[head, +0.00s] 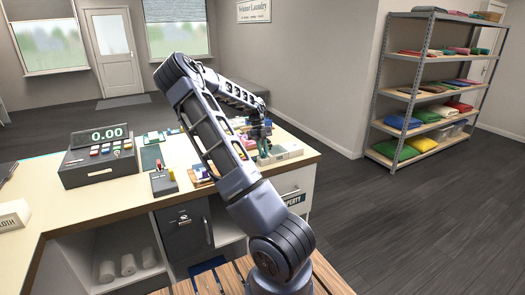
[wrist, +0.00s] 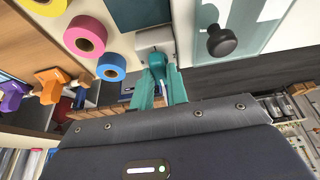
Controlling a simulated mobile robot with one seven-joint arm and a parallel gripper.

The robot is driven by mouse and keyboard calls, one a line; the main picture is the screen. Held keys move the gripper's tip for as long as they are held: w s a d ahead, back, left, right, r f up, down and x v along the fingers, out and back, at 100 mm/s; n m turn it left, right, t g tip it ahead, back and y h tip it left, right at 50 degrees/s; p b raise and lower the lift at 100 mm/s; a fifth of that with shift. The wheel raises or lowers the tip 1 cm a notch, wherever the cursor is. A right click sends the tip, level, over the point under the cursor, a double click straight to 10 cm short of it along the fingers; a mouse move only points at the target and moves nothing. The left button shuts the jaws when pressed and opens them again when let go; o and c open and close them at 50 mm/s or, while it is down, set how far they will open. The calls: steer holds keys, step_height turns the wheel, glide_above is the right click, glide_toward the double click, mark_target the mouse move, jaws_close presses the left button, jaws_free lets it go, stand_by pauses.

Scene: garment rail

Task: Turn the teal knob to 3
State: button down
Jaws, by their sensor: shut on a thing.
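In the wrist view the teal knob (wrist: 157,62) sits against a small white housing (wrist: 152,40). My gripper (wrist: 159,80) is shut on the knob, with one finger on each side of it. I cannot read any numbers or a pointer on the knob. In the head view my gripper (head: 262,131) is over the far right part of the counter, and my arm crosses in front of it. The knob cannot be told apart from the gripper there.
A register (head: 90,160) reading 0.00 and a pen holder (head: 163,182) stand on the counter (head: 60,212). Shelving (head: 405,96) stands apart at right.

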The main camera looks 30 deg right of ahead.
stand_by(0.5)
steer(key=c, duration=1.4)
jaws_free()
steer(key=v, duration=1)
steer(key=shift+w+r, duration=0.25)
steer(key=shift+r, duration=0.1)
